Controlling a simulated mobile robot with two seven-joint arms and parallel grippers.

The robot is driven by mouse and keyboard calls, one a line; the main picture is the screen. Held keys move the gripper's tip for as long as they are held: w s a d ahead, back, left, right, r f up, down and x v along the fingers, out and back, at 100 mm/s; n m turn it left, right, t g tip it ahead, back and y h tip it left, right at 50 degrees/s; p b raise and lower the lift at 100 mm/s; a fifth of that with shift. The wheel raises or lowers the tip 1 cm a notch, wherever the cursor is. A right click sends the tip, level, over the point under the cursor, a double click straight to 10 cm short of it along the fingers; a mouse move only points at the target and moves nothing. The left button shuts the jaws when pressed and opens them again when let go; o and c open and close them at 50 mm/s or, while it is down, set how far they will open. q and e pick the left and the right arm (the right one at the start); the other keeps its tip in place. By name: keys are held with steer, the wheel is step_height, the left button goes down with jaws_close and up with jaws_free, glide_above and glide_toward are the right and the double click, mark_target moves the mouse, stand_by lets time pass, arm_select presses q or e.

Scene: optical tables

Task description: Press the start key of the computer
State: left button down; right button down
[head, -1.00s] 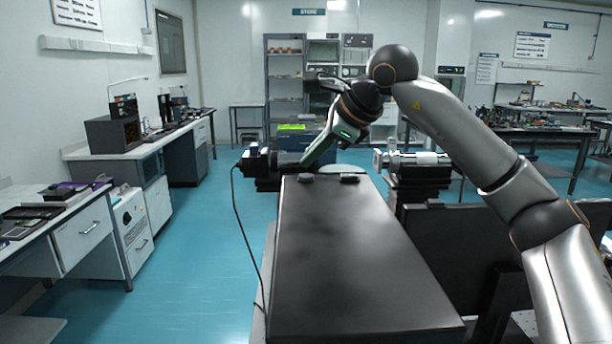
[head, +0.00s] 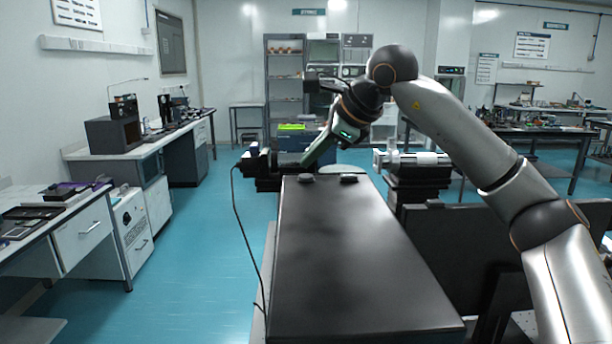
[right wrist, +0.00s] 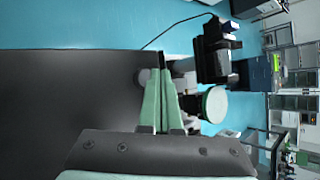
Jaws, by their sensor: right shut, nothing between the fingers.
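My right gripper (head: 304,164) reaches over the far end of a long black box-like surface (head: 350,260). Its pale green fingers point down and to the left, near two small dark knobs (head: 306,178) (head: 349,178) on that surface. In the right wrist view the fingers of my right gripper (right wrist: 162,58) are together and empty, close to the edge of the black surface (right wrist: 70,95). I cannot tell whether the fingertips touch anything. No start key can be made out, and I cannot tell which thing is the computer. My left gripper is not in view.
A metal cylinder on a mount (head: 410,160) is to the right. A round pale green seat (right wrist: 215,104) is beyond the edge. Blue floor is clear at left.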

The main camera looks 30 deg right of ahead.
mark_target(311, 177)
steer(key=shift+f, duration=0.1)
steer(key=shift+f, duration=0.35)
steer(key=shift+f+b, duration=0.45)
steer(key=shift+b, duration=0.05)
stand_by(0.8)
steer(key=shift+r, duration=0.1)
steer(key=shift+r+p, duration=0.75)
steer(key=shift+p, duration=0.1)
step_height(311, 177, up, 5)
steer(key=p, duration=0.5)
